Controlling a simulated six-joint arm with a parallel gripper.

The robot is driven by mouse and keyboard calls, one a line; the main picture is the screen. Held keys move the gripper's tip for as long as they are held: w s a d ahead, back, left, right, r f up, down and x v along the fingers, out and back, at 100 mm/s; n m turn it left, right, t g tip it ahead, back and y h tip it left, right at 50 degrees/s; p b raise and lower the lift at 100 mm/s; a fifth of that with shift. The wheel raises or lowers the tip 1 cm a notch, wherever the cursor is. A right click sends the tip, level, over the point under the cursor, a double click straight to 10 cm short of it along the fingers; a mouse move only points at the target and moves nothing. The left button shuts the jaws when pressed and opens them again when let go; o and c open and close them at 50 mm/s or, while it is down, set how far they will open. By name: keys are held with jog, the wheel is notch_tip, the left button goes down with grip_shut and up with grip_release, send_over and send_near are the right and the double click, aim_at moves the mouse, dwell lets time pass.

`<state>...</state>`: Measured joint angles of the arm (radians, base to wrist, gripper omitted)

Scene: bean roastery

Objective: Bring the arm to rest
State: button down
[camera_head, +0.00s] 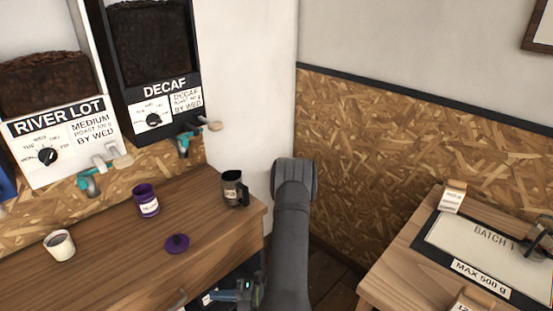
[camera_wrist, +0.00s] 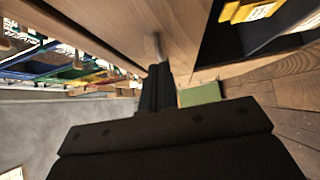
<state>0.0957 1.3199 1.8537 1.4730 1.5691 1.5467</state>
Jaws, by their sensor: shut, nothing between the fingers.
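My gripper (camera_wrist: 159,72) shows in the wrist view with its two dark fingers together and nothing between them. The fingertips point toward a wooden surface and a small pale upright shape, and I cannot tell whether they touch it. In the head view my dark grey arm rises in the gap between the two wooden tables. Its lower part runs down out of the picture.
The left table (camera_head: 105,225) holds a white cup (camera_head: 60,246), a purple jar (camera_head: 146,201), a purple lid (camera_head: 177,244) and a dark jug (camera_head: 232,187). Bean dispensers (camera_head: 160,95) hang above. The right table (camera_head: 392,268) holds a scale (camera_head: 480,250). Floor shows between the tables.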

jog(key=shift+w+a, duration=0.4)
jog(key=shift+a, duration=0.65)
jog(key=shift+w+a, duration=0.45)
jog(key=shift+a, duration=0.55)
jog(key=shift+w+a, duration=0.4)
jog(key=shift+a, duration=0.65)
jog(key=shift+d, duration=0.1)
send_near(186, 287)
jog(key=s+d, duration=0.2)
jog(key=d, duration=0.5)
jog(key=shift+s, duration=0.25)
jog(key=shift+d, duration=0.1)
